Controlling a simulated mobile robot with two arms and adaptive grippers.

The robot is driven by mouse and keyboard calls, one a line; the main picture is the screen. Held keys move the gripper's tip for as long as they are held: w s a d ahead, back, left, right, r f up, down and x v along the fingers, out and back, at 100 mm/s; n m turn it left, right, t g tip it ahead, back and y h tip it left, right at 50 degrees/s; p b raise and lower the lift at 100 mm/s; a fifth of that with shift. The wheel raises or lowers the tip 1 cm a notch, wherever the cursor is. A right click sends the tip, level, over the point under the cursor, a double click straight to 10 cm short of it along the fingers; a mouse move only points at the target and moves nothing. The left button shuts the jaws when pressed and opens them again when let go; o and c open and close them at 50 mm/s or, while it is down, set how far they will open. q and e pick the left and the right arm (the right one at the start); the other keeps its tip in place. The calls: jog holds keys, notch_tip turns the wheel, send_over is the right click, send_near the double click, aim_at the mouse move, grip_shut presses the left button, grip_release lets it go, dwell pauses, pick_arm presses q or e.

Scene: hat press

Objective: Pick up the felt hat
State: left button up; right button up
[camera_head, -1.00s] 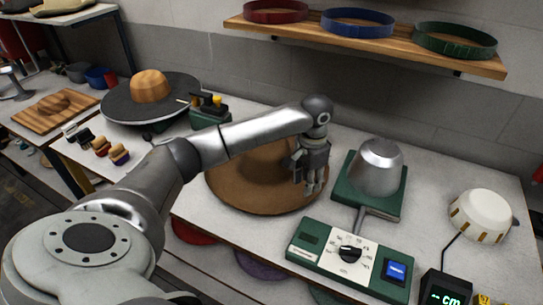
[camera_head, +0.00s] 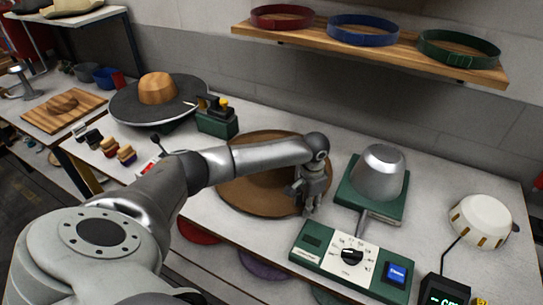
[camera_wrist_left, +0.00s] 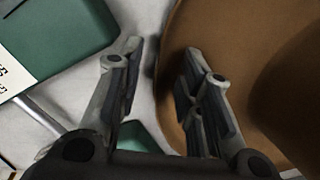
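The brown felt hat (camera_head: 240,194) lies on the white table, its crown mostly hidden behind my left arm. Its brim fills the right side of the left wrist view (camera_wrist_left: 235,40). My left gripper (camera_head: 308,208) points down at the right edge of the brim. In the left wrist view its two fingers (camera_wrist_left: 160,52) are apart, one over the brown felt and one over the table, with the brim's edge showing between them. I cannot tell whether they touch the brim. My right gripper is not in view.
A green control box (camera_head: 350,260) and a metal dome on a green base (camera_head: 380,172) stand close to the right of the gripper. A black disc with a wooden block (camera_head: 157,88) is at the back left. A shelf with hat bands (camera_head: 380,55) hangs above.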

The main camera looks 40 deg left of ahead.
pick_arm(q)
grip_shut()
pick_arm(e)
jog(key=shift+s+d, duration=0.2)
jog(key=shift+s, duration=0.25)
pick_arm(q)
jog(key=shift+r, duration=0.2)
jog(key=shift+r, duration=0.65)
jog(key=s+d+r+b, duration=0.3)
jog(key=s+d+r, duration=0.4)
jog(key=d+r, duration=0.4)
jog(key=shift+s+d+r, duration=0.25)
jog(key=shift+s+d, duration=0.1)
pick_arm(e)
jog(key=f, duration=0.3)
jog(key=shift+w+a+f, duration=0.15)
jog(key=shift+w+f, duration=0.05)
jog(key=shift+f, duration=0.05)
